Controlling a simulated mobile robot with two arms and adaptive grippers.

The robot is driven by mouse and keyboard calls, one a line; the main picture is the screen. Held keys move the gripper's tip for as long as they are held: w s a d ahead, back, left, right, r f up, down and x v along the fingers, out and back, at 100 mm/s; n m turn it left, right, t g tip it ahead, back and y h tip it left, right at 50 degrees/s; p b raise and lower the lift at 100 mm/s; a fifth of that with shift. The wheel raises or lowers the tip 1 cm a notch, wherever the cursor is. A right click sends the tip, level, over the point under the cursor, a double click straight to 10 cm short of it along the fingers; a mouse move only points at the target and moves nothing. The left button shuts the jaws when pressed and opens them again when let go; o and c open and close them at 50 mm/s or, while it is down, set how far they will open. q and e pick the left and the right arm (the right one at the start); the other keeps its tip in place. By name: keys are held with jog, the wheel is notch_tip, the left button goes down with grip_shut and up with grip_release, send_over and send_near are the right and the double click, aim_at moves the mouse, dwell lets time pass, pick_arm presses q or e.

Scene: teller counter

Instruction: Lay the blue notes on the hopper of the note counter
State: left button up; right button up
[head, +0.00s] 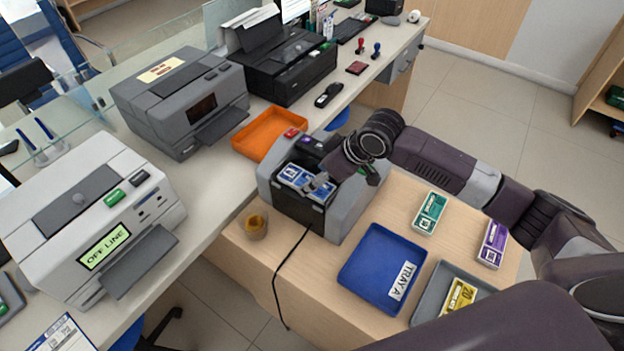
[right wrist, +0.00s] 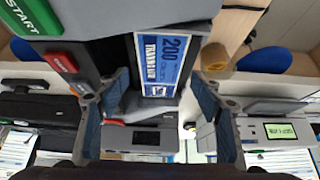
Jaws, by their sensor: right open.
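The blue notes (head: 292,173) lie on the hopper of the grey note counter (head: 350,208), on the wooden desk. My right gripper (head: 319,186) is just above them, with its fingers partly hiding them. In the right wrist view the blue notes (right wrist: 162,62), marked 200, lie against the dark hopper, beyond the fingertips. The right gripper (right wrist: 160,108) is open there, its two fingers spread wide with nothing gripped between them. The far end of the notes is cut off by the counter's body in that view. My left gripper is in neither view.
A blue tray (head: 375,255) marked TRAY A, a grey tray (head: 425,305) with yellow notes, green notes (head: 430,212) and purple notes (head: 493,243) lie right of the counter. An orange tray (head: 262,149) is behind it, a small cup (head: 256,225) on its left.

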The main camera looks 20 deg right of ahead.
jog(key=b+v, duration=0.1)
jog(key=v, duration=0.8)
jog(key=shift+r, duration=0.35)
jog(key=shift+s+d, duration=0.1)
jog(key=shift+s, duration=0.05)
